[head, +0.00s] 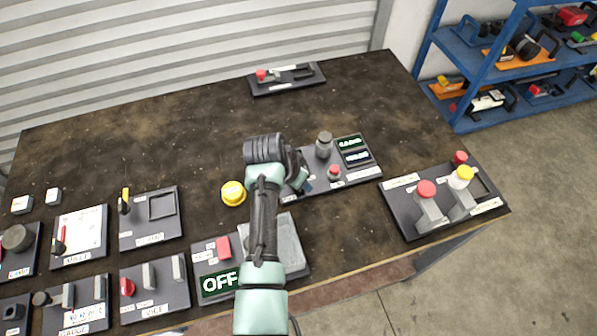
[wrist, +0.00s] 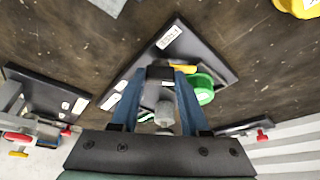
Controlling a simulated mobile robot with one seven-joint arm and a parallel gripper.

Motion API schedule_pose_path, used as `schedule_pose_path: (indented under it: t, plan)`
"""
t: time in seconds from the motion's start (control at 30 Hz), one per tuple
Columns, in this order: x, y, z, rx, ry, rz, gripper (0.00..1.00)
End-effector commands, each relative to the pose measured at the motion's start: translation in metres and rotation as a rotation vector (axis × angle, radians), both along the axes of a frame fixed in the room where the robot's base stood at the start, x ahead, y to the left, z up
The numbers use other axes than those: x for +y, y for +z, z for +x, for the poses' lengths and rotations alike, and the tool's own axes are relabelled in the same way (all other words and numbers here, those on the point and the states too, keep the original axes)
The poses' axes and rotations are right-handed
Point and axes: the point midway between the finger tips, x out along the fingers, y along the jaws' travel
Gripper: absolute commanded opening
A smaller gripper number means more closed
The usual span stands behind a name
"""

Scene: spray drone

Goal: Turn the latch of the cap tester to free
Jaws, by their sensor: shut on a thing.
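The cap tester (head: 356,172) is a dark board near the middle of the table, with a grey knobbed post (head: 324,143), a red button (head: 334,172) and two lit displays (head: 352,148). My gripper (head: 300,178) is over its left end, hiding that part in the head view. In the wrist view my gripper (wrist: 160,76) has its blue fingers shut on a small dark piece at the tips, which looks like the latch. A green round part (wrist: 203,88) and a yellow piece (wrist: 185,69) are just right of the fingertips. The latch's exact angle is hidden.
A loose yellow cap (head: 233,193) lies left of the tester. A board with red and yellow capped posts (head: 426,205) stands at the right, and another board (head: 287,79) at the back. Several boards fill the front left.

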Motion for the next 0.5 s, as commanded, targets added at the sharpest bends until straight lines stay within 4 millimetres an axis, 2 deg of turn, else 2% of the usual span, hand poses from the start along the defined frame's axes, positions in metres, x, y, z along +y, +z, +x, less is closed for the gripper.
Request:
schedule_pose_path:
  t: [0.03, 0.5]
  plan:
    - [-0.0018, 0.0049, -0.0009, 0.001, 0.044, -0.001, 0.00]
    - [-0.0044, 0.0033, -0.0004, -0.004, 0.486, 0.002, 0.00]
